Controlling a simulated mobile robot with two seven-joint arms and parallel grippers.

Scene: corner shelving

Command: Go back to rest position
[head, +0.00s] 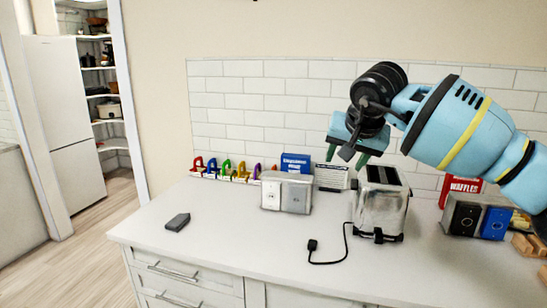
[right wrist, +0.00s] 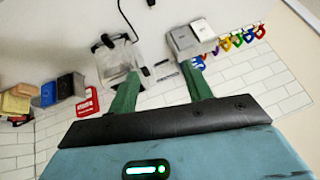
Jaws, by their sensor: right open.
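My right gripper (head: 347,154) is raised above the counter at the right of the head view, over the area just left of the toaster. Its two green fingers are apart with nothing between them; they also show in the right wrist view (right wrist: 163,85). The silver toaster (head: 380,208) stands on the counter below it, and it also shows in the right wrist view (right wrist: 118,62). My left gripper does not show in either view.
The white counter (head: 240,255) holds a dark block (head: 178,222), a silver two-part box (head: 286,192), coloured clips (head: 228,171), a blue box (head: 295,163) and a black plug (head: 312,245). Black and blue boxes (head: 478,218) and a red waffles box (head: 460,188) stand at right. The front-middle counter is mostly clear.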

